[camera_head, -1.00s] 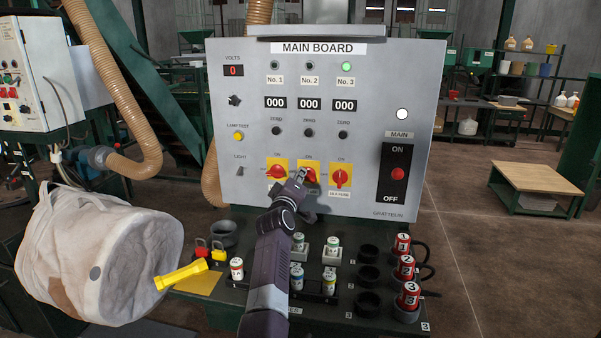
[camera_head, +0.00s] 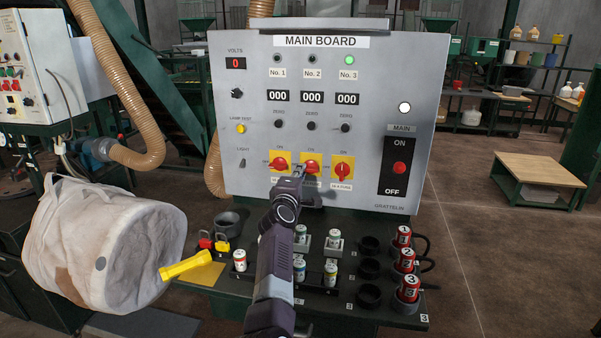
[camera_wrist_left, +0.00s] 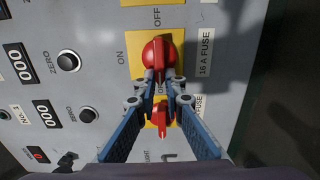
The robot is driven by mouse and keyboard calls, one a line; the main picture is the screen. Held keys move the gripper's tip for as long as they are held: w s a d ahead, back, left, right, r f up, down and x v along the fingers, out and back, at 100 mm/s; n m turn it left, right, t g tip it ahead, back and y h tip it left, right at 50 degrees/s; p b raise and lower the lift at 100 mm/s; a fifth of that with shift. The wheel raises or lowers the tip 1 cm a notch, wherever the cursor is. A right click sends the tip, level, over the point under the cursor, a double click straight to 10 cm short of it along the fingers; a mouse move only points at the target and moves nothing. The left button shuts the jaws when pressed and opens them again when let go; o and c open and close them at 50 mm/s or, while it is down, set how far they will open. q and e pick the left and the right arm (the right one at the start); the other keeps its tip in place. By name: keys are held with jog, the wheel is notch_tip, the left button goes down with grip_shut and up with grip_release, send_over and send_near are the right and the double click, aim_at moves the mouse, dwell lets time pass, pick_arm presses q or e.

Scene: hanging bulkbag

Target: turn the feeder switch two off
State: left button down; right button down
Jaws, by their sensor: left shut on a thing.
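Feeder switch two is a red knob (camera_wrist_left: 158,52) on a yellow plate, second from left on the main board (camera_head: 340,120). It also shows in the head view (camera_head: 312,166), partly behind my gripper. My left gripper (camera_wrist_left: 161,80) is shut on this knob, one finger on each side. The knob's ridge lies in line with the fingers, about level on the board; its pointer end is hidden. Switch one (camera_head: 279,163) is level and points left. Switch three (camera_head: 343,170) is upright. Lamp two (camera_head: 313,59) is dark; lamp three (camera_head: 349,60) is lit green. My right gripper is not in view.
A black bench holds several small bottles, sockets and red cylinders (camera_head: 404,260) below the board. A white bag (camera_head: 105,245) and yellow torch (camera_head: 187,266) are at the left. The main switch (camera_head: 399,167) is at the board's right.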

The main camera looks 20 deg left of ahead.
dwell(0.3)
pick_arm(q)
jog(key=c, duration=2)
grip_release()
notch_tip(320, 180, up, 9)
jog(key=shift+d+r, duration=0.1)
jog(key=shift+r, duration=0.3)
